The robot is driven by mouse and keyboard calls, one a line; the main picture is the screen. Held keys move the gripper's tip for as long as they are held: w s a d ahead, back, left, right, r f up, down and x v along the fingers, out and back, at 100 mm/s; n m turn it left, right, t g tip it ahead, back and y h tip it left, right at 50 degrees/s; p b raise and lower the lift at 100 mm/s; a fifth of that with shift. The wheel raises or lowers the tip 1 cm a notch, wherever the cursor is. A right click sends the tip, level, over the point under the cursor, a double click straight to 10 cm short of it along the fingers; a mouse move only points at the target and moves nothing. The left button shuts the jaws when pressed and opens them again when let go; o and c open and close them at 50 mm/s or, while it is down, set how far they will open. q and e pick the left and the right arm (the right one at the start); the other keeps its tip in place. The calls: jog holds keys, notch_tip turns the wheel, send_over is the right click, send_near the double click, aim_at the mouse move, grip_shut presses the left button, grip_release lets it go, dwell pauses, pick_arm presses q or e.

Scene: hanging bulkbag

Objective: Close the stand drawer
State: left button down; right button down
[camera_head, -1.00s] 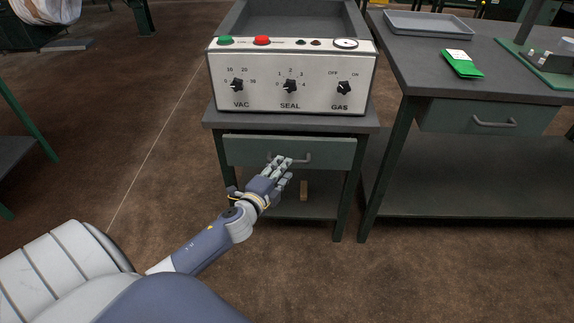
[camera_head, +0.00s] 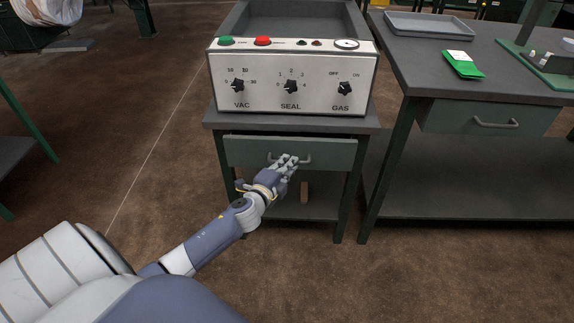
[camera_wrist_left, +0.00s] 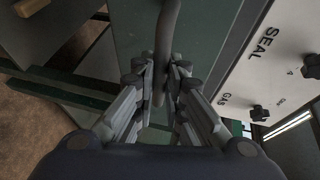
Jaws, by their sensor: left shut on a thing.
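The stand drawer (camera_head: 250,152) is a green-grey panel under the dark top of the stand (camera_head: 290,122). Its front appears close under the top; how far it stands out is hard to tell. Its grey bar handle (camera_head: 305,160) is at the middle of the front. My left gripper (camera_head: 290,162) is at this handle, partly covering it. In the left wrist view, the handle (camera_wrist_left: 166,40) runs between the two fingers (camera_wrist_left: 160,85), which are shut on it. My right gripper is not in view.
A machine with a VAC, SEAL and GAS panel (camera_head: 290,97) stands on the stand. To the right, a workbench (camera_head: 430,60) has its own drawer (camera_head: 490,120), a grey tray (camera_head: 428,24) and a green packet (camera_head: 464,68).

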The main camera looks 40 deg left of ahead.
aim_at(288, 153)
pick_arm(q)
jog(key=w+a, duration=0.2)
jog(key=w, duration=0.1)
jog(key=shift+w+a+r, duration=0.1)
jog(key=shift+w+a, duration=0.05)
jog(key=shift+w, duration=0.05)
jog(key=c, duration=1.9)
grip_release()
jog(key=shift+o, duration=1.2)
jog(key=shift+w, duration=0.15)
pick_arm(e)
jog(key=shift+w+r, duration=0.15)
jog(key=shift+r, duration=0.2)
pick_arm(q)
jog(key=v, duration=1.2)
